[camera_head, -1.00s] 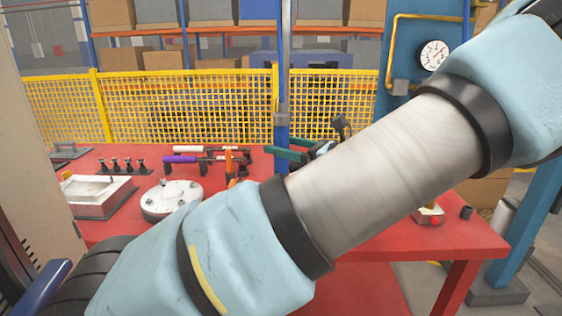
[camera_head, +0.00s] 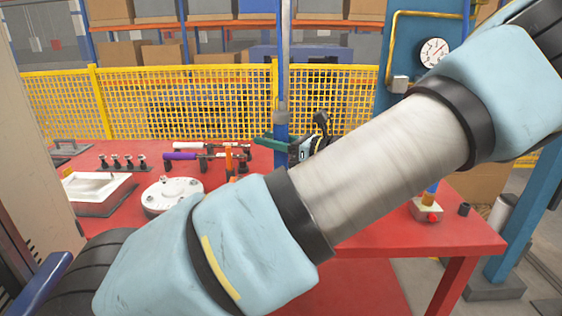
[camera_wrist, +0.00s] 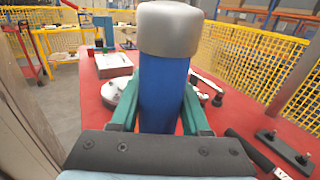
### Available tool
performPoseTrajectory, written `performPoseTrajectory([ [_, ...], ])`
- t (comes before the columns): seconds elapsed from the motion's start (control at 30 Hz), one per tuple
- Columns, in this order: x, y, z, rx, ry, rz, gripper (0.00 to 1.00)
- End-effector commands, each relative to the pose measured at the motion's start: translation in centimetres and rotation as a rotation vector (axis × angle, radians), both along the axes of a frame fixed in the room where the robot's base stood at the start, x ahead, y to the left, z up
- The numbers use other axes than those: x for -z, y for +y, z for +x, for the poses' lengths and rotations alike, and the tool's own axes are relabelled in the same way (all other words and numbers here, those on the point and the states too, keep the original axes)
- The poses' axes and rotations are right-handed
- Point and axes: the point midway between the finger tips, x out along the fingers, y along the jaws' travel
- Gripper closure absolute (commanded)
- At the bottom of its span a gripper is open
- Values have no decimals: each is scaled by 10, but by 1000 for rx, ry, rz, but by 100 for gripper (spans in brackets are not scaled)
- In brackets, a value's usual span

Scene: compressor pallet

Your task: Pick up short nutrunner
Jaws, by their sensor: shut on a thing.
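The short nutrunner, a blue cylinder with a rounded grey cap, stands upright between my green fingers in the wrist view (camera_wrist: 163,92). Its grey cap faces up, towards the camera. My gripper (camera_wrist: 160,112) is shut on it, with one finger on each side. In the head view the blue and grey body (camera_head: 281,140) shows over the far part of the red table, with my gripper (camera_head: 283,148) around it. Its lower end is hidden in the wrist view, and I cannot tell whether it touches the table.
The red table (camera_head: 375,238) carries a round white flanged part (camera_head: 172,193), a white tray (camera_head: 92,186), purple-handled (camera_head: 181,156) and white-handled tools (camera_head: 205,146), and several small dark pegs (camera_head: 122,161). A yellow mesh fence (camera_head: 190,103) stands behind.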

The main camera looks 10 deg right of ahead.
Motion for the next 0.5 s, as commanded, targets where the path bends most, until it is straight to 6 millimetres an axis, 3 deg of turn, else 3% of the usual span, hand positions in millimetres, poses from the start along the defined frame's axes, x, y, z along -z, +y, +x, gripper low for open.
performPoseTrajectory([
  [0.03,0,0,0,0,0,0,74],
  [0.27,0,0,0,-1,0,0,100],
  [0.5,0,0,0,-1,0,0,100],
])
